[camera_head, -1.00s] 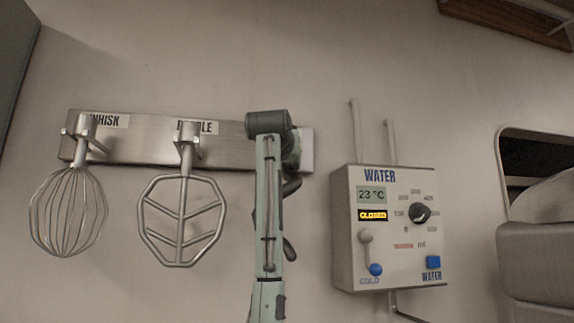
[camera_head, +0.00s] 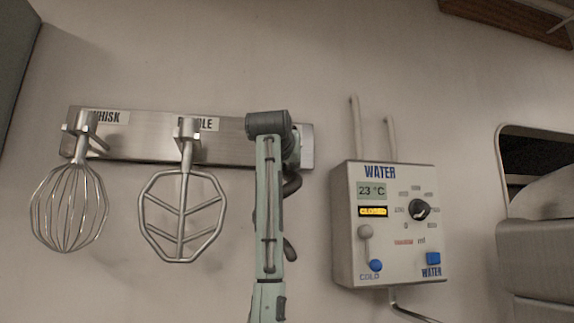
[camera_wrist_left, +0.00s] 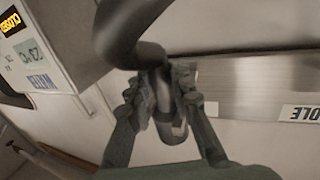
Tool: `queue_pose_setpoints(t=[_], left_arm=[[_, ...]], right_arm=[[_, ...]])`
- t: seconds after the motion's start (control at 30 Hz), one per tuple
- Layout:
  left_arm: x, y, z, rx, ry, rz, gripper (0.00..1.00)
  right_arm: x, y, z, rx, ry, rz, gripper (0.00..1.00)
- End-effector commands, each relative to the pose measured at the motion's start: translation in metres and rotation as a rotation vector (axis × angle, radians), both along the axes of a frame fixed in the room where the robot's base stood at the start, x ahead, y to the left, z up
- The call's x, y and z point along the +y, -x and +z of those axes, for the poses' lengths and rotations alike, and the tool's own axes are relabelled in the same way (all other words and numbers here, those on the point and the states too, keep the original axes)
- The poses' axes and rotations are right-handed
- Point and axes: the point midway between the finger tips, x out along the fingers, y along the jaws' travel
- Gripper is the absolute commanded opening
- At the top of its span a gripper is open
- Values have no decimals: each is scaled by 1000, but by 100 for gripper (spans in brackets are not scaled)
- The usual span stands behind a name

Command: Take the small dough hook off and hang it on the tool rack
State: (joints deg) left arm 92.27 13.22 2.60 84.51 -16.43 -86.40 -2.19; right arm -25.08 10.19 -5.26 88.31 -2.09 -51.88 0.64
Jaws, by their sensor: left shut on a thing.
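The small dough hook (camera_wrist_left: 135,35), a thick curved dark-grey metal piece, is held between the fingers of my left gripper (camera_wrist_left: 160,98) in the left wrist view. The gripper is shut on it. The tool rack (camera_head: 235,151) is a steel bar on the wall in the head view; its bare steel also shows to the right in the left wrist view (camera_wrist_left: 245,85). My left arm stands upright before the rack's right part and hides the gripper and most of the hook. I cannot tell whether the hook touches the rack. My right gripper is not in view.
A wire whisk (camera_head: 68,208) and a flat paddle (camera_head: 181,215) hang from the rack's left and middle holders. A water dispenser box (camera_head: 390,225) with pipes is on the wall to the right. Bare wall lies between it and the rack.

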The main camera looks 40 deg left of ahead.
Motion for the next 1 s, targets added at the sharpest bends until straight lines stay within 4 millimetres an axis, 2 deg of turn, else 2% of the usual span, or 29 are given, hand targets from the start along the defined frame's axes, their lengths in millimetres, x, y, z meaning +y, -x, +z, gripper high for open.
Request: queue_pose_setpoints(t=[0.07, 0.1, 0.3, 0.67, 0.77, 1.0], left_arm=[[0, 1, 3, -7, -3, 0, 0], [0, 1, 3, -6, -3, 0, 24], [0, 1, 2, -3, -2, 0, 46], [-3, 4, -1, 1, 0, 0, 46], [-10, 16, 0, -2, 0, -1, 46], [-36, 62, 2, -5, -2, -1, 46]], right_arm=[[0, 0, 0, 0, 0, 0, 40], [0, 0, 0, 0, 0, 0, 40], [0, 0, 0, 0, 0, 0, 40], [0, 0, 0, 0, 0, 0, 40], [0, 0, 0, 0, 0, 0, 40], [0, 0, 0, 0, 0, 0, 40]])
